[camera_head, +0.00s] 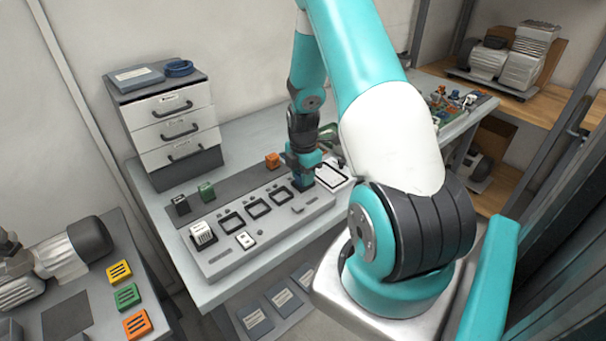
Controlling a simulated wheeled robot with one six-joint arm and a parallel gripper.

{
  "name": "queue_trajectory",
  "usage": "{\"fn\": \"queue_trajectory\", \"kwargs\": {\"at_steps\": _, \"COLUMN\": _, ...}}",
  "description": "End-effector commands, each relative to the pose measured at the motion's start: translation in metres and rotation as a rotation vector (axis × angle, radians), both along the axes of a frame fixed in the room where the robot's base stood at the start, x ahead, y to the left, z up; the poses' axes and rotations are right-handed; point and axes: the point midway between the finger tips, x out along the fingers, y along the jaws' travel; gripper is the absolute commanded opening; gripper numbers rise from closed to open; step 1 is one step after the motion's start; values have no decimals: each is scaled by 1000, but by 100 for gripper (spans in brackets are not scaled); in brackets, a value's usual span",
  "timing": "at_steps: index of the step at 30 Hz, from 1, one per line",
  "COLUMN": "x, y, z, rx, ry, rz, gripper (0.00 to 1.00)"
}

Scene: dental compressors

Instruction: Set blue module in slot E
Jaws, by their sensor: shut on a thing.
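My gripper (301,162) points down over the right end of the grey slot panel (215,265) on the bench. It is shut on the blue module (303,182), a small dark blue-teal block mostly hidden by the jaws. The module is at the rightmost slot position, to the right of the empty frames. I cannot tell whether it is seated or just above the slot. Slot letters are too small to read. Three empty square frames (257,208) show in the row, and a white module (202,235) sits in the leftmost slot.
Behind the panel stand a black module (181,204), a green module (206,190) and an orange module (272,160). A clipboard (333,174) lies right of the gripper. A drawer unit (170,125) stands back left. A side table holds yellow, green and orange blocks (128,297).

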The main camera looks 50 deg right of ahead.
Motion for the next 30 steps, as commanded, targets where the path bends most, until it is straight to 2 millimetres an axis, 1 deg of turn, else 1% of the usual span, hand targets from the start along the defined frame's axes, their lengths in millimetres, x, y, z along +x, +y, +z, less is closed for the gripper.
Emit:
{"fn": "queue_trajectory", "kwargs": {"at_steps": 5, "x": 0, "y": 0, "z": -1, "rx": 0, "ry": 0, "rz": 0, "gripper": 7}}
{"fn": "queue_trajectory", "kwargs": {"at_steps": 6, "x": 0, "y": 0, "z": -1, "rx": 0, "ry": 0, "rz": 0, "gripper": 34}}
{"fn": "queue_trajectory", "kwargs": {"at_steps": 8, "x": 0, "y": 0, "z": -1, "rx": 0, "ry": 0, "rz": 0, "gripper": 47}}
{"fn": "queue_trajectory", "kwargs": {"at_steps": 9, "x": 0, "y": 0, "z": -1, "rx": 0, "ry": 0, "rz": 0, "gripper": 57}}
{"fn": "queue_trajectory", "kwargs": {"at_steps": 10, "x": 0, "y": 0, "z": -1, "rx": 0, "ry": 0, "rz": 0, "gripper": 61}}
{"fn": "queue_trajectory", "kwargs": {"at_steps": 15, "x": 0, "y": 0, "z": -1, "rx": 0, "ry": 0, "rz": 0, "gripper": 61}}
{"fn": "queue_trajectory", "kwargs": {"at_steps": 16, "x": 0, "y": 0, "z": -1, "rx": 0, "ry": 0, "rz": 0, "gripper": 63}}
{"fn": "queue_trajectory", "kwargs": {"at_steps": 18, "x": 0, "y": 0, "z": -1, "rx": 0, "ry": 0, "rz": 0, "gripper": 78}}
{"fn": "queue_trajectory", "kwargs": {"at_steps": 26, "x": 0, "y": 0, "z": -1, "rx": 0, "ry": 0, "rz": 0, "gripper": 78}}
{"fn": "queue_trajectory", "kwargs": {"at_steps": 30, "x": 0, "y": 0, "z": 7, "rx": 0, "ry": -1, "rz": 0, "gripper": 78}}
